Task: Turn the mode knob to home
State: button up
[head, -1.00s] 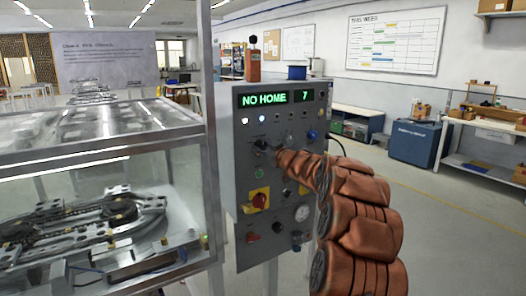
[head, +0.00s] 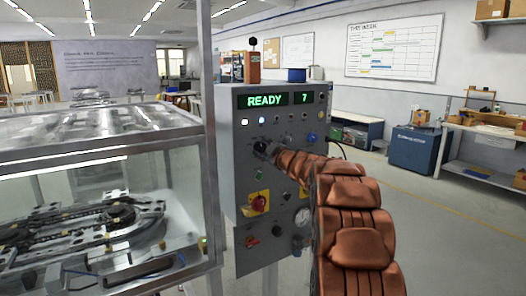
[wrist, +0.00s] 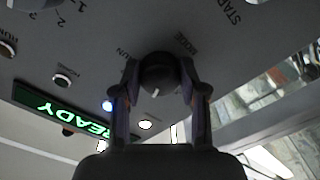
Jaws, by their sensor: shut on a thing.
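The grey control panel (head: 232,190) faces me, and its green display (head: 276,99) reads READY and 7. In the wrist view the display (wrist: 60,108) appears upside down. The dark round mode knob (wrist: 158,72) sits between the two fingers of my gripper (wrist: 160,78), beside a MODE label. A short white mark on the knob points down in the wrist view. My gripper (head: 264,149) is shut on the knob at the panel's upper middle in the head view, where my fingers and wrist partly hide it.
A red and yellow emergency switch (head: 258,203), a green button (head: 259,176) and a gauge (head: 302,217) are on the panel below the knob. A glass-walled case (head: 100,165) with a track stands close on the left. Open floor (head: 450,235) lies to the right.

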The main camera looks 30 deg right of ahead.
jog(key=o, duration=1.1)
jog(key=shift+o, duration=0.2)
jog(key=shift+s, duration=0.15)
jog(key=s, duration=1.1)
jog(key=shift+s, duration=0.35)
